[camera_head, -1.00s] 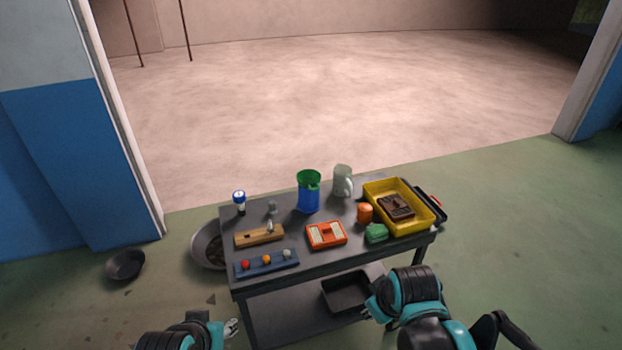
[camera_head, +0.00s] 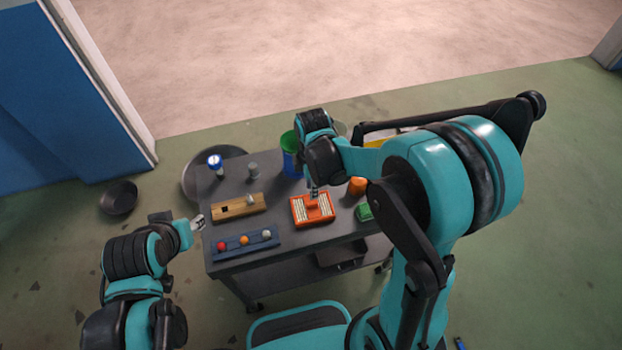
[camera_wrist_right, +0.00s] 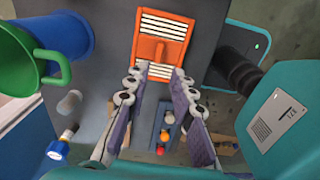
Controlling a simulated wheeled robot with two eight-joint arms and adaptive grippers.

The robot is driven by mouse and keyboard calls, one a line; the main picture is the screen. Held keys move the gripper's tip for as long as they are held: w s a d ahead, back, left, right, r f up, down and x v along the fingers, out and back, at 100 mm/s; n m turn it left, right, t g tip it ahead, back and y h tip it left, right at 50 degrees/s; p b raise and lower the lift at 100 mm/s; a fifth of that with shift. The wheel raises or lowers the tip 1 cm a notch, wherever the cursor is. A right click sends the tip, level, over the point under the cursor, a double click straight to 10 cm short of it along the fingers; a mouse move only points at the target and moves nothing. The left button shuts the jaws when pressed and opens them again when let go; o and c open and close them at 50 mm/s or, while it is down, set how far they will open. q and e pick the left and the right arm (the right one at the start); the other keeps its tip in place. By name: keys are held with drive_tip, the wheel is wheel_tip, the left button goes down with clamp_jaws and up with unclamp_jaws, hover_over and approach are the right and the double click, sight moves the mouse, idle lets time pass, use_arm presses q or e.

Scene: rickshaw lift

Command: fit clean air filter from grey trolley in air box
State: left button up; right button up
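The clean air filter, an orange frame with white pleats (camera_head: 323,209), lies flat on the top of the grey trolley (camera_head: 285,190). In the right wrist view the filter (camera_wrist_right: 165,40) shows a raised orange bar across its middle. My right gripper (camera_head: 314,192) hangs just above the filter. I cannot make out the air box.
On the trolley stand a wooden block (camera_head: 238,207), a blue rack with coloured balls (camera_head: 246,241), a blue-green jug (camera_head: 290,160), an orange cup (camera_head: 357,186) and a green item (camera_head: 364,212). My right arm mostly hides the yellow tray (camera_head: 385,138). A dark bowl (camera_head: 119,197) is on the floor.

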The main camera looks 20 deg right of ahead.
sight(312, 203)
wheel_tip(312, 203, down, 9)
drive_tip(key=b, duration=0.7)
drive_tip(key=shift+w+d, duration=0.1)
drive_tip(key=shift+c, duration=0.4)
clamp_jaws()
drive_tip(key=shift+r, duration=0.2)
drive_tip(key=shift+r+p, duration=2.8)
drive_tip(key=shift+r, duration=0.55)
